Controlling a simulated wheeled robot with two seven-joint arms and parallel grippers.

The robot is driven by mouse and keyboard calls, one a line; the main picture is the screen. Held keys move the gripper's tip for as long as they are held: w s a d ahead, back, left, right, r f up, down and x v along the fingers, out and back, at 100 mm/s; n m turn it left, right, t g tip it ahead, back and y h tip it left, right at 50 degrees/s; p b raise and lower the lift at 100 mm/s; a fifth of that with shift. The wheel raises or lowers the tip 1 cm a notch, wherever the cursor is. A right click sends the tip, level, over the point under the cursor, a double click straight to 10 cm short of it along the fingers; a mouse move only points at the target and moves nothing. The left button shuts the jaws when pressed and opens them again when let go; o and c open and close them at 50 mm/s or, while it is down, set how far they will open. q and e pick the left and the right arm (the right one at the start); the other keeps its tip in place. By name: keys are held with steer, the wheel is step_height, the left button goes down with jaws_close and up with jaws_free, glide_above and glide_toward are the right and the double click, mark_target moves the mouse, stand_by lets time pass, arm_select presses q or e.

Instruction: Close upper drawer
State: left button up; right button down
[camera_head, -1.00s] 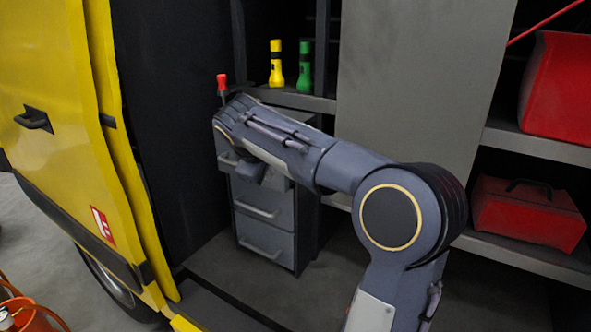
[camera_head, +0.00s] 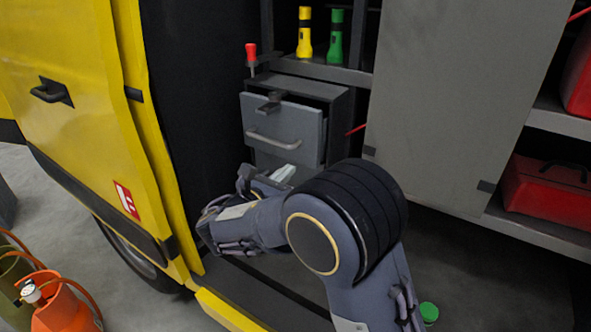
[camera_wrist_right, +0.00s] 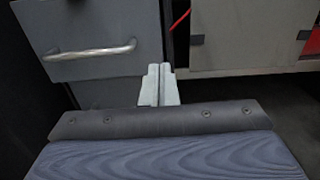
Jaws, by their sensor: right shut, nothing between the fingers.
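The upper drawer (camera_head: 283,127) of the grey cabinet (camera_head: 338,110) has a bar handle and a dark latch at its top edge. It stands pulled out, its front ahead of the cabinet body. My right gripper (camera_head: 284,174) is shut and empty, just below the drawer front in the head view. In the right wrist view, the pale fingers (camera_wrist_right: 158,86) are together, low and right of a drawer front (camera_wrist_right: 95,30) with a handle. I cannot tell whether they touch it. My arm hides the lower drawers. My left gripper is out of view.
The yellow van door (camera_head: 75,110) stands open at left. A yellow flashlight (camera_head: 305,35) and a green flashlight (camera_head: 335,38) stand on the shelf above. A grey panel (camera_head: 445,100) is right of the cabinet, with a red case (camera_head: 548,185) beyond. An orange cylinder (camera_head: 65,305) stands lower left.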

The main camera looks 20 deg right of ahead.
mark_target(316, 146)
steer(key=x, duration=1.1)
steer(key=shift+w+p, duration=0.2)
steer(key=shift+p, duration=0.2)
steer(key=shift+d, duration=0.15)
